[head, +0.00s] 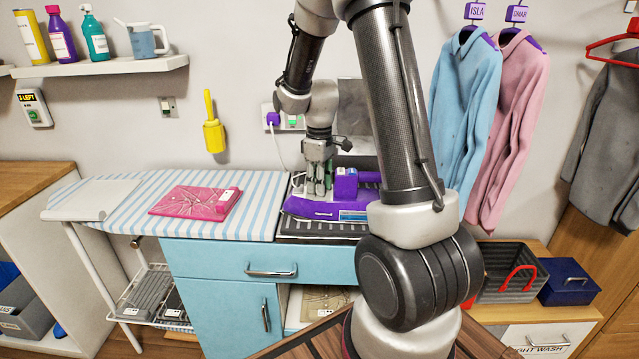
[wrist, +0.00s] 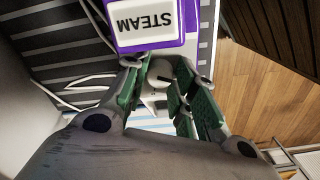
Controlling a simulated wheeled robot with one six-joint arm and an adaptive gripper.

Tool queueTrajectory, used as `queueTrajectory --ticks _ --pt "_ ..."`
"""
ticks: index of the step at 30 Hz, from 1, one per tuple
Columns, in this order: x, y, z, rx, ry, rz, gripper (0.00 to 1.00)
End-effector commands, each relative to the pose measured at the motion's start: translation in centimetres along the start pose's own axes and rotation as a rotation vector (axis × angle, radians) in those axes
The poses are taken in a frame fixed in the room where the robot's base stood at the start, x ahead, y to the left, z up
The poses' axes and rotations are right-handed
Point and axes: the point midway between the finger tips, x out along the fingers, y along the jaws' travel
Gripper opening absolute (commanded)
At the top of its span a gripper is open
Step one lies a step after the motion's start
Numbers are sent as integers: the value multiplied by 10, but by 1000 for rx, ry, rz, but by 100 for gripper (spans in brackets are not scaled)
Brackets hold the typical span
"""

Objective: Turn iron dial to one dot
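The purple iron (head: 312,207) rests on a dark striped stand at the right end of the ironing board. A purple block with a white label (head: 346,184) stands on it, and the wrist view shows a "STEAM" label (wrist: 145,22). A pale round dial (wrist: 160,70) with a dark mark shows just below that label. My gripper (head: 319,190) points down over the iron, left of the purple block. In the wrist view my gripper's green-padded fingers (wrist: 157,85) are apart, one on each side of the dial. I cannot tell whether they press on it. The dots are not readable.
A pink folded item (head: 195,201) lies on the striped ironing board (head: 120,200), left of the iron. A white cord (head: 278,150) runs from the wall socket. Hanging shirts (head: 462,110) are at the right. The board between the pink item and stand is clear.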

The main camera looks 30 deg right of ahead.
Motion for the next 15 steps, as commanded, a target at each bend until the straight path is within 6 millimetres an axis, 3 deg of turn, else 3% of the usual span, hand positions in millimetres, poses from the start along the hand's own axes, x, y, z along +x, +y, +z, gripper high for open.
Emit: queueTrajectory --ticks 1,3,15 --pt "0 0 0 0 0 0 11" --pt "0 0 0 0 0 0 0" --pt "0 0 0 54 -1 0 0"
